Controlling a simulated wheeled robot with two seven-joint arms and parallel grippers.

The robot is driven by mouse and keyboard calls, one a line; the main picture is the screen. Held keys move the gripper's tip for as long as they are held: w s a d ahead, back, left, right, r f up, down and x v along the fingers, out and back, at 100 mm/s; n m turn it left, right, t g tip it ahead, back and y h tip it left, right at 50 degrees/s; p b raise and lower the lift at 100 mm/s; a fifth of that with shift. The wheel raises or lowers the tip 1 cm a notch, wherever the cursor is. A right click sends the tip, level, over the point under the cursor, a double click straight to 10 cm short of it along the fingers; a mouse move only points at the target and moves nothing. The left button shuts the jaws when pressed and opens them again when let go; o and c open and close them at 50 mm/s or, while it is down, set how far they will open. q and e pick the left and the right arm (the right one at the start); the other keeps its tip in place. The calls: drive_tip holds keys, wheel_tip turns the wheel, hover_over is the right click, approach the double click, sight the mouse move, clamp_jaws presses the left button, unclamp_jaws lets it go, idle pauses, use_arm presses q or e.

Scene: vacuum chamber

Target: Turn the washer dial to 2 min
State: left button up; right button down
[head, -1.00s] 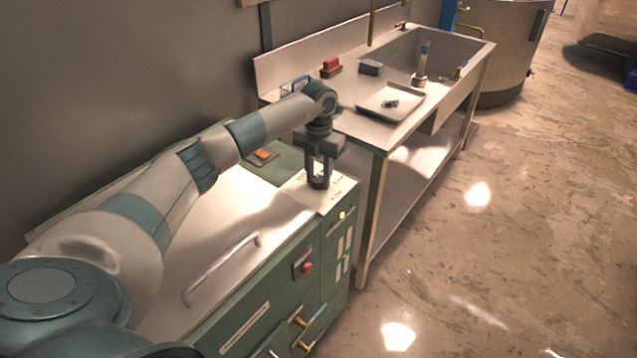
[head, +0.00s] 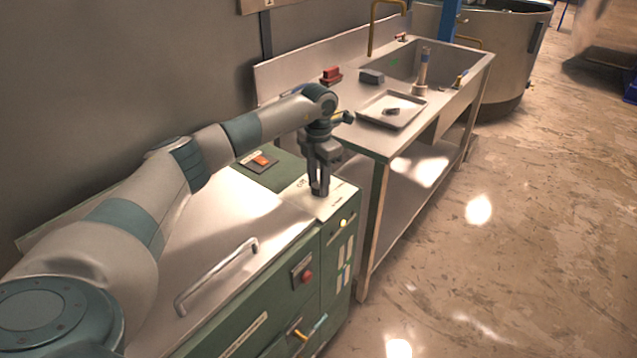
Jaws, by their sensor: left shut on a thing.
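The washer (head: 205,245) is a green cabinet with a pale metal lid and a long bar handle (head: 215,275). Its white dial panel (head: 338,200) lies on top at the right end, with small printed marks. My left gripper (head: 318,190) points down over this panel and is shut on the dial (head: 319,189), a small dark knob mostly hidden by the fingers. The dial's pointer and the mark it faces cannot be made out. My right gripper is not in view.
An orange switch (head: 262,161) sits on the washer's back ledge. A red button (head: 307,276) is on its front. Right of the washer is a steel sink bench (head: 375,140) with a tray (head: 392,110), a red block (head: 331,74) and a grey block (head: 372,77). The floor at right is clear.

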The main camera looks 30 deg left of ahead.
use_arm(q)
drive_tip(key=o, duration=1)
drive_tip(key=shift+o, duration=0.2)
drive_tip(key=shift+r, duration=0.1)
